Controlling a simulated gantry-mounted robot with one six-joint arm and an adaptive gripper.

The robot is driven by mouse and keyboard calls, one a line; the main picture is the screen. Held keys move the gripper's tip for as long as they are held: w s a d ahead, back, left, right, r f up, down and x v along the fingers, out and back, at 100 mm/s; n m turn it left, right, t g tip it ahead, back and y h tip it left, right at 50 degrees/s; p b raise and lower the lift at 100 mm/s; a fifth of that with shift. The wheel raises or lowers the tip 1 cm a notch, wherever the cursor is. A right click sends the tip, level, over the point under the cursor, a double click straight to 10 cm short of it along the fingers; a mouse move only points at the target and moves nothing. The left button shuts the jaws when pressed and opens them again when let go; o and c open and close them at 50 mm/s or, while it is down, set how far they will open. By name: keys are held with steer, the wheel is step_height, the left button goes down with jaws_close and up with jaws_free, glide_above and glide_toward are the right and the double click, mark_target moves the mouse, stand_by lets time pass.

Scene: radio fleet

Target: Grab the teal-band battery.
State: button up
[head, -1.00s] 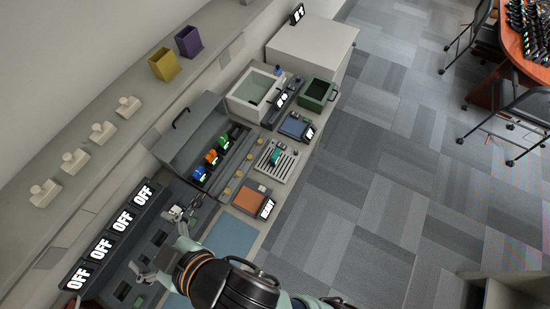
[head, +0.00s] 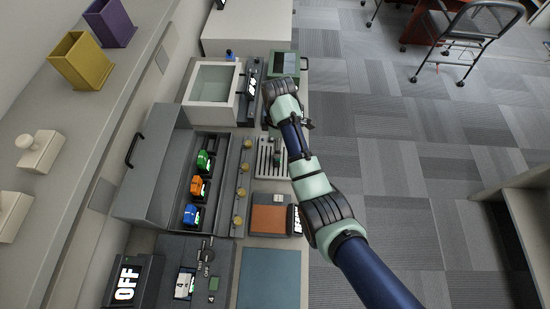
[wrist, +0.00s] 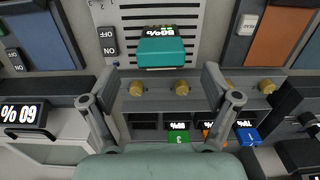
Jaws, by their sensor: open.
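The teal-band battery (wrist: 161,52) lies on the slotted light-grey tray (wrist: 195,20), its label reading 80%, in the upper middle of the wrist view. My gripper (wrist: 160,72) is open and empty. Its two fingers stand wide apart, with the battery ahead of the gap between them and not touching either. In the head view my wrist hangs over the slotted tray (head: 264,170) and partly covers it, so the battery and fingertips are hard to make out there.
Green (head: 205,160), orange (head: 198,187) and blue (head: 191,215) batteries sit in the grey open-lidded box (head: 222,205). Brass knobs (head: 242,168) line its edge.

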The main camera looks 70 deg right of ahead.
step_height(320, 180, down, 8)
steer(key=shift+r+b, duration=0.1)
steer(key=shift+b, duration=0.75)
steer(key=c, duration=1.3)
